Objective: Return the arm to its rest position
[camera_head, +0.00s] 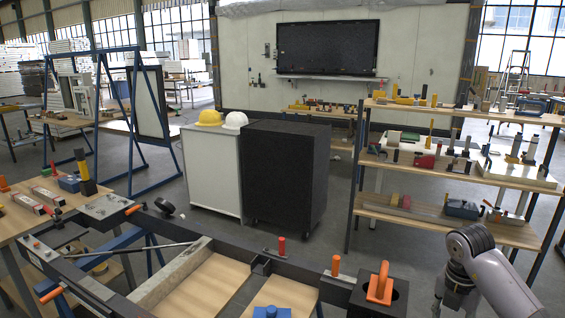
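One grey arm of mine comes in at the lower right corner. It bends at a rounded joint, and its dark end with the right gripper (447,303) points down at the bottom edge. The fingertips are small and partly cut off, so I cannot tell if they are open or shut. No held object shows there. My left arm and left gripper are not in view. The container frame (325,280), dark with wooden panels and orange handles, lies in front, left of my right arm.
A wooden shelf rack (457,173) with tools stands behind my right arm. A black cabinet (285,178) and a white cabinet (212,172) with helmets stand mid-floor. A workbench (22,215) is at left. Open floor lies between the black cabinet and the rack.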

